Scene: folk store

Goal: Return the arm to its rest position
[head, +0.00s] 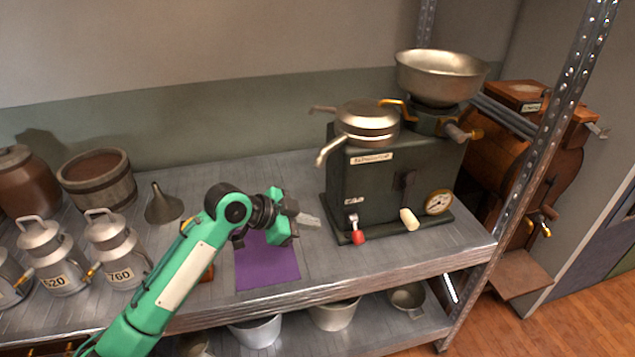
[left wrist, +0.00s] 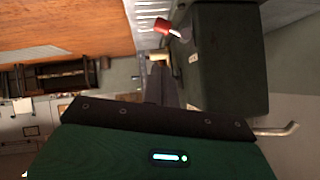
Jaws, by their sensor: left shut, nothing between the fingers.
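My green left arm comes in from the lower left in the head view. Its left gripper (head: 308,220) is shut and empty, held above the shelf (head: 340,268) between a purple mat (head: 262,268) and a dark green machine. In the left wrist view the gripper (left wrist: 160,68) points toward the machine's side, which fills the right of that picture. My right gripper is not in view.
The dark green machine (head: 375,185) with a red-knobbed lever (head: 357,235) stands just right of the gripper. Metal cans (head: 115,250), a wooden bucket (head: 98,180) and a funnel (head: 162,207) stand at left. A perforated post (head: 545,130) rises at right.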

